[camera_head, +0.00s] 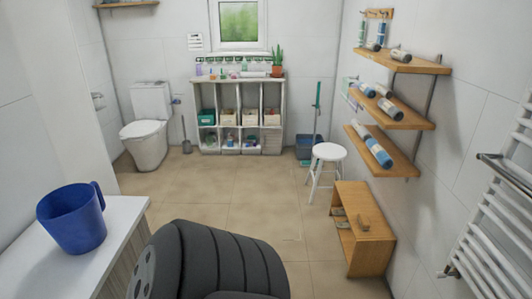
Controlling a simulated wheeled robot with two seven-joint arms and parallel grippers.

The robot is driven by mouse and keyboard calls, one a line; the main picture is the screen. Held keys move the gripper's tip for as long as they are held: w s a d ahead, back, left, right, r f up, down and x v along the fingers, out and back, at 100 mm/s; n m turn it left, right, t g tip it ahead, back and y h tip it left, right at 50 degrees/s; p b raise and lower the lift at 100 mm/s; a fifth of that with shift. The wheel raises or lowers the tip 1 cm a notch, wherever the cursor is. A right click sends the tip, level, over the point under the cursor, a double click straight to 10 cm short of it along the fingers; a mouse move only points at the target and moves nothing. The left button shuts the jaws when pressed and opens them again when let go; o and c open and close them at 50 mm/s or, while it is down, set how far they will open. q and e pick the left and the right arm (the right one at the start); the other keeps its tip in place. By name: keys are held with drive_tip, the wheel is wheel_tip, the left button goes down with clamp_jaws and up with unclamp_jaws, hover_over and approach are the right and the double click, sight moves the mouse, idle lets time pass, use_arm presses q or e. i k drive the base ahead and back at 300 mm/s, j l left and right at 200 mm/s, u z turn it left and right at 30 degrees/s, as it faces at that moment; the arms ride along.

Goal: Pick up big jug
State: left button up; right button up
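The big jug is a blue jug (70,220) with a handle on its right side. It stands upright on the white counter (128,208) at the lower left of the head view. Nothing is touching it. A dark ribbed part of my own body fills the bottom middle, to the right of the counter. Neither of my grippers shows in this view.
A white stool (328,152) and a wooden box (364,230) stand on the right. A toilet (147,128) and a cubby shelf (241,85) stand at the back. The middle floor is clear.

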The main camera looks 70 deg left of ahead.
sight(81, 216)
drive_tip(key=i+u, duration=0.1)
drive_tip(key=u, duration=3.55)
